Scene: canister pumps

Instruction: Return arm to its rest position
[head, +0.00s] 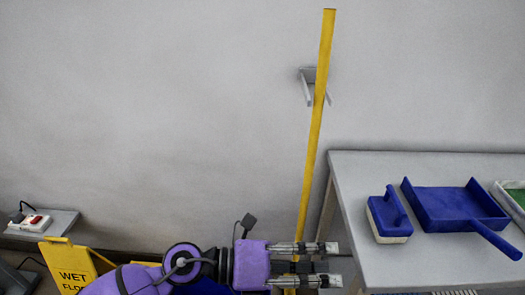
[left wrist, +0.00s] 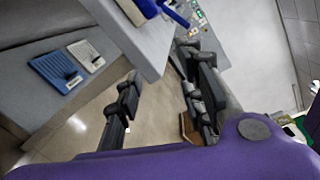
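My left arm comes in along the bottom of the head view, purple with dark joints. Its left gripper (head: 335,264) points right, with two fingers apart and nothing between their tips. My right gripper is not in view.
A grey table (head: 365,190) at right is close to the fingertips. It bears a blue brush (head: 388,216), a blue dustpan (head: 450,207) and a green-and-white tray (head: 511,205). A yellow wet-floor sign (head: 72,268) and a shelf with a socket strip (head: 31,222) are at left.

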